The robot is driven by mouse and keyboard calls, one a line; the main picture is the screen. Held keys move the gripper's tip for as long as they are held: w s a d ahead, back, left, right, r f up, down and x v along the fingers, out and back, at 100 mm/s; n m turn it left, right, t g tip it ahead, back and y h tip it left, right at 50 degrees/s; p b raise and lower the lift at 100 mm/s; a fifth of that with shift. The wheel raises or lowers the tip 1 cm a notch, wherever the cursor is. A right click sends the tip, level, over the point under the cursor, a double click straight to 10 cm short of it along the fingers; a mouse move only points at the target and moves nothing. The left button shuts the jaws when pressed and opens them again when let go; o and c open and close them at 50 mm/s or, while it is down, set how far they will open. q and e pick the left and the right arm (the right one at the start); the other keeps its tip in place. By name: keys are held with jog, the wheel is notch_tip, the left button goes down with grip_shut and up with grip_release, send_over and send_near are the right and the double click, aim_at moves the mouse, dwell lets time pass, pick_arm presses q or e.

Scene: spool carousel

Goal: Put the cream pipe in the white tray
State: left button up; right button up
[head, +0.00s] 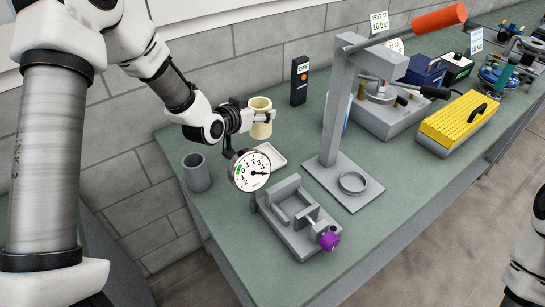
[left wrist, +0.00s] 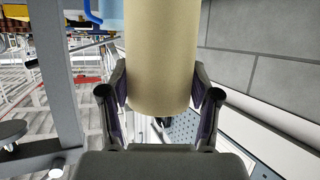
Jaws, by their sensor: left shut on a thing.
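The cream pipe (head: 261,130) is upright in the head view, with its open end up. My left gripper (head: 258,116) is shut on it from the left. In the left wrist view the cream pipe (left wrist: 160,50) sits between the two fingers of my left gripper (left wrist: 160,88). The white tray (head: 268,158) is on the green bench, just below the pipe in the head view and partly hidden by the gauge. The pipe's lower end appears above the tray's far side. I cannot tell the exact height. My right gripper is not in view.
A round dial gauge (head: 250,171) stands in front of the tray. A grey cup-like cylinder (head: 196,173) is at the bench's left edge. A grey vise (head: 296,220) with a purple knob is nearer, and a tall press (head: 335,120) with an orange handle is right.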

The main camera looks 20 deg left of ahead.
pick_arm(q)
notch_tip(320, 180, down, 11)
jog(key=shift+p, duration=1.2)
jog(key=shift+d, duration=0.1)
jog(key=shift+s+f, duration=0.1)
jog(key=o, duration=1.4)
jog(key=shift+c, duration=0.2)
jog(key=shift+s, duration=0.3)
jog(key=b+v, duration=0.1)
jog(key=v, duration=1)
jog(key=shift+s+r+b, duration=0.2)
jog(key=shift+s+b, duration=0.05)
jog(key=shift+b, duration=0.1)
